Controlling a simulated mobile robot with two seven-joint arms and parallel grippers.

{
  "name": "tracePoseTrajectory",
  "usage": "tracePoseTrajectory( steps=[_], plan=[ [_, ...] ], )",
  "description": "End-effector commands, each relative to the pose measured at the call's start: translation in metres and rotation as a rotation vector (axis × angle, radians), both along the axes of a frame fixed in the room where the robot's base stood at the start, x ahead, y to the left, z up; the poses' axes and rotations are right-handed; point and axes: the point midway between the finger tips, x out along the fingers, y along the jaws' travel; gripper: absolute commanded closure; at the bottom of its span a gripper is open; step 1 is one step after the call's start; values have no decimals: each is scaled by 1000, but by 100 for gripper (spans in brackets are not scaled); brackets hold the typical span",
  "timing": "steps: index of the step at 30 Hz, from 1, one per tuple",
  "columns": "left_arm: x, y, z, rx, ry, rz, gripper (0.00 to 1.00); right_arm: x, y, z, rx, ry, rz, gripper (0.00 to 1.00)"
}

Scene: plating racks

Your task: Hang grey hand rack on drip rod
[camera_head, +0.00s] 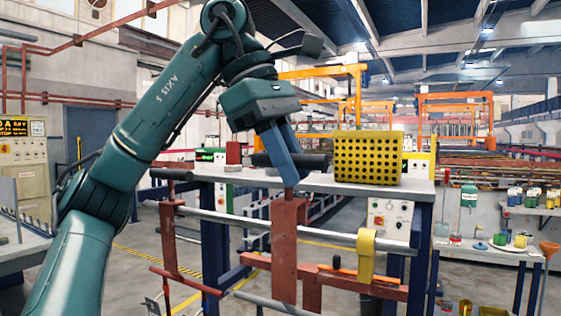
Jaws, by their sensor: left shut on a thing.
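My left arm reaches in from the left. Its gripper (287,172) points down with blue fingers closed in front of a dark grey horizontal bar (315,161). Just below the fingertips is the top of a red-brown plate (289,250); I cannot tell surely whether bar and plate are one piece, the rack. The fingers hide the grip point. A long grey rod (245,221) runs across at mid-height. The plate covers part of it; whether they touch is unclear. A yellow clip (366,257) sits on the rod to the right. My right gripper is out of view.
A yellow perforated box (368,157) stands on the grey bench top (400,188) behind. Another red-brown upright (168,240) stands at the rod's left end. An orange-handled thing (372,276) lies at the lower red-brown bar. A tool shelf is at right.

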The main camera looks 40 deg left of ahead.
Motion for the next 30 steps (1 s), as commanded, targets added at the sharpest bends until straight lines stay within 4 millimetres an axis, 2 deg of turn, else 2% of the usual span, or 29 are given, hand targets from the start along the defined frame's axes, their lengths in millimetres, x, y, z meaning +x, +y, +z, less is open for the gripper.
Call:
tracePoseTrajectory(
  steps=[12,16,21,30],
  plan=[
    [30,9,1,-2,-1,0,100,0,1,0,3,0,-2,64],
    [29,9,-12,-2,-2,-1,100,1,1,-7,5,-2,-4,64],
    [29,9,-23,-1,-2,-1,100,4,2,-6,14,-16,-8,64],
    [29,9,-33,-1,-3,0,100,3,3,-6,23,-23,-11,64]
  ],
)
